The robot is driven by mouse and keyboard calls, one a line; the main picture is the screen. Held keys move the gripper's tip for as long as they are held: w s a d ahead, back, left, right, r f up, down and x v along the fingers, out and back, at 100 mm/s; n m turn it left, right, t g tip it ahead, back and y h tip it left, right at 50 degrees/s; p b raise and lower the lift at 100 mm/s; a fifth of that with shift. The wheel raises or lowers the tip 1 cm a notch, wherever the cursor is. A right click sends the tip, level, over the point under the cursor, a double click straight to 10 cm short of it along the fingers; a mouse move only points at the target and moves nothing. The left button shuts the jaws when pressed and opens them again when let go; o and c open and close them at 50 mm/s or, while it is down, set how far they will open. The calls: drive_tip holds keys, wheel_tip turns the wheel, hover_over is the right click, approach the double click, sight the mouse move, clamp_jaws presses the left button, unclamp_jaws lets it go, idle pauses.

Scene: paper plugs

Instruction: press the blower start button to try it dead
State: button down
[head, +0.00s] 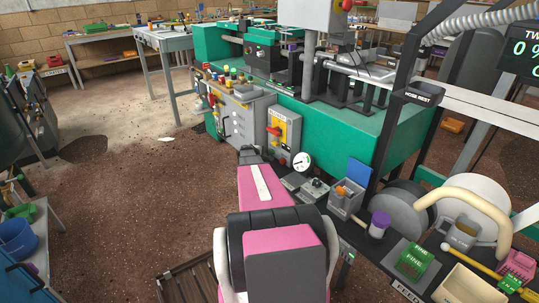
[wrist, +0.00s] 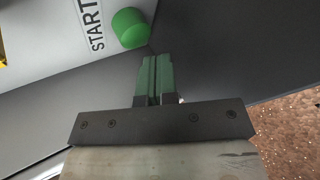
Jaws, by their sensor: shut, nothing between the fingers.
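The green start button (wrist: 131,27) is a round, raised cap at the top of the wrist view, beside a white label reading START (wrist: 90,22) on a grey panel. My gripper (wrist: 154,60) is shut and empty, its green fingers side by side. The fingertips show just below and right of the button; I cannot tell whether they touch it. In the head view my gripper (head: 248,152) is in front of the grey control cabinet (head: 240,122), left of a yellow panel with a red handle (head: 283,132). I cannot make out the start button there.
A green machine bench (head: 350,135) stands behind the cabinet. Brown floor (head: 130,185) is open at left.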

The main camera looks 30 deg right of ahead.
drive_tip(key=shift+d, duration=0.1)
drive_tip(key=shift+d, duration=0.35)
drive_tip(key=shift+d, duration=0.45)
idle(1.1)
drive_tip(key=shift+a, duration=0.9)
drive_tip(key=shift+a, duration=0.1)
drive_tip(key=shift+s+a, duration=0.15)
drive_tip(key=shift+a, duration=1.05)
drive_tip(key=shift+s+a, duration=0.1)
drive_tip(key=shift+a, duration=1.1)
drive_tip(key=shift+a, duration=0.1)
